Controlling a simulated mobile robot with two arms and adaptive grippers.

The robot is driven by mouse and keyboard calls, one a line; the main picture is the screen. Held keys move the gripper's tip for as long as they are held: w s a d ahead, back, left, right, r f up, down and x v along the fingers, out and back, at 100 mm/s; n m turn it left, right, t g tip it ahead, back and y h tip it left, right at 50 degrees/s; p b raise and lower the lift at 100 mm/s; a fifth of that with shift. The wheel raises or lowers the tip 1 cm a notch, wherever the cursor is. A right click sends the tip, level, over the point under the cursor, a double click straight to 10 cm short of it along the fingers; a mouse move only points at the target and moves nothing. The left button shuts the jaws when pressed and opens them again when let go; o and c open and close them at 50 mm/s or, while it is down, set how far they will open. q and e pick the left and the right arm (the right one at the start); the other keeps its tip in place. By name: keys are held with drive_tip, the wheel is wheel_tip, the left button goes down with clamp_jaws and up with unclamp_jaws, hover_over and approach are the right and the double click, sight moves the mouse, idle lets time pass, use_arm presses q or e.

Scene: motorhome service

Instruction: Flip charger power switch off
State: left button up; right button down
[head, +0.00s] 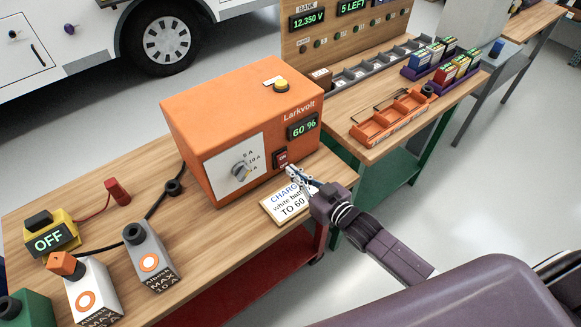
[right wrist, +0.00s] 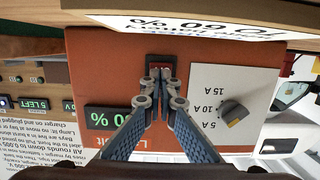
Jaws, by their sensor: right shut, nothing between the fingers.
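The orange Larkvolt charger (head: 210,112) stands on the wooden bench, its display (head: 303,126) reading 60 %. Its red power switch (head: 281,157) is low on the front, below the display, with "ON" lettering on its upper part. In the right wrist view, which is upside down, the switch (right wrist: 160,66) lies straight ahead of the fingertips. My right gripper (head: 289,171) is shut and empty, its tips close in front of the switch; I cannot tell whether they touch. It also shows in the right wrist view (right wrist: 157,84). My left gripper is not in view.
A "CHARGE white batt TO 60" card (head: 278,209) lies below my right gripper. A current dial (head: 240,171) is left of the switch. White (head: 90,290) and grey (head: 150,262) batteries and a yellow "OFF" unit (head: 50,240) stand at left. An orange tray (head: 385,125) sits right.

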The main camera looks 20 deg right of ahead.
sight(283, 160)
drive_tip(key=shift+x, duration=0.95)
drive_tip(key=shift+f, duration=0.15)
drive_tip(key=b, duration=0.2)
drive_tip(key=f+t+b, duration=0.1)
drive_tip(key=b, duration=0.1)
drive_tip(key=shift+w+a, duration=0.1)
drive_tip(key=shift+w, duration=0.15)
drive_tip(key=shift+r+y, duration=0.3)
drive_tip(key=shift+r, duration=0.25)
